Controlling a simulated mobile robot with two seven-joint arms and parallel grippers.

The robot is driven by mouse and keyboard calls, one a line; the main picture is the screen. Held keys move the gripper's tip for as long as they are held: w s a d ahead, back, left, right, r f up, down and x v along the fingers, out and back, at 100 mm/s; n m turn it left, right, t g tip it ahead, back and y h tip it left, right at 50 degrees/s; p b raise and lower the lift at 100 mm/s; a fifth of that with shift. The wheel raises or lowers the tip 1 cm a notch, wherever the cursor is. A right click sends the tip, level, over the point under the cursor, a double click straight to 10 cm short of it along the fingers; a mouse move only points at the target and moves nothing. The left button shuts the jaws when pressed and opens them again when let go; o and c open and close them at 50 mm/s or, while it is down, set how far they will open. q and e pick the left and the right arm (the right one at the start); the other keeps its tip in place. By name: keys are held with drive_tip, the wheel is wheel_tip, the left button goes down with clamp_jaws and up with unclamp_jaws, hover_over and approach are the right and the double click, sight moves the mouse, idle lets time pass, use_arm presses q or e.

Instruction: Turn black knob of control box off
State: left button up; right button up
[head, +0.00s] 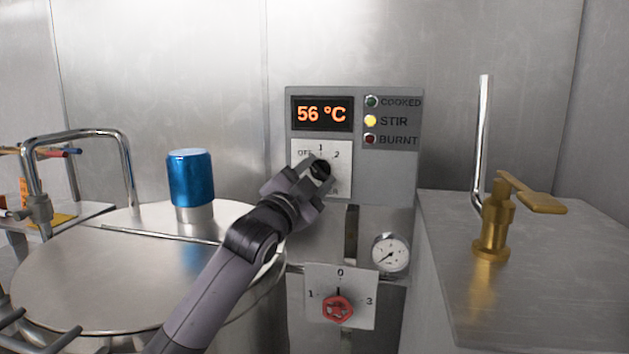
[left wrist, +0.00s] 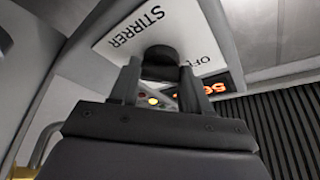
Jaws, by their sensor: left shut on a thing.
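The grey control box (head: 392,170) stands at the back, with a display reading 56 °C and a lit yellow STIR lamp. Its black knob (head: 321,169) sits on a white plate (head: 346,154) marked OFF, 1 and 2. My left gripper (head: 316,173) reaches up from the lower left and is shut on the black knob. In the left wrist view the knob (left wrist: 160,60) shows between the two fingers, in front of the plate lettered STIRRER. The gripper hides part of the dial, and I cannot tell the knob's exact setting.
A large steel lidded vessel (head: 100,275) with a blue cylinder (head: 190,178) fills the left. A red knob (head: 337,309) on a white plate and a gauge (head: 390,253) sit below the box. A brass tap (head: 493,225) stands on the right counter (head: 560,270).

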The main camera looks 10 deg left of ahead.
use_arm(q)
drive_tip(key=shift+n, duration=0.4)
drive_tip(key=o, duration=1.1)
drive_tip(key=shift+c, duration=0.2)
drive_tip(key=shift+s+f, duration=0.1)
drive_tip(key=b+v, duration=0.1)
drive_tip(key=v, duration=0.6)
drive_tip(key=shift+b, duration=0.3)
